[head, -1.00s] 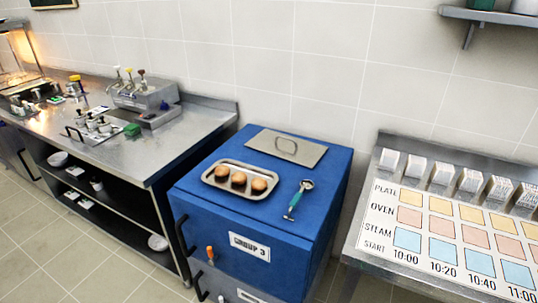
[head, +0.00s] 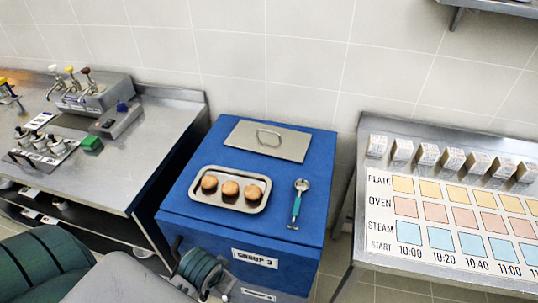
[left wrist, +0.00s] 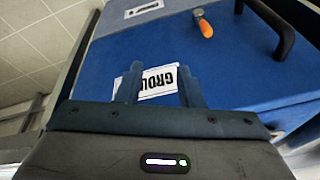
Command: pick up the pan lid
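The pan lid (head: 267,140) is a flat grey rectangular metal plate with a raised loop handle (head: 268,136). It lies flat at the back of the blue cabinet's top, behind a tray, and nothing covers it. In the left wrist view my left gripper (left wrist: 158,84) is open and empty, its two fingers apart in front of the cabinet's front face and its label. The lid does not show in that view. In the head view parts of my arm show at the bottom left, but no fingertips. My right gripper is not in view.
On the blue cabinet (head: 180,205) a metal tray (head: 205,173) holds three buns, and a green-handled tool (head: 297,205) lies to its right. A steel counter (head: 165,130) stands left. A sloped schedule board (head: 400,262) with small boxes stands right. A wall is behind.

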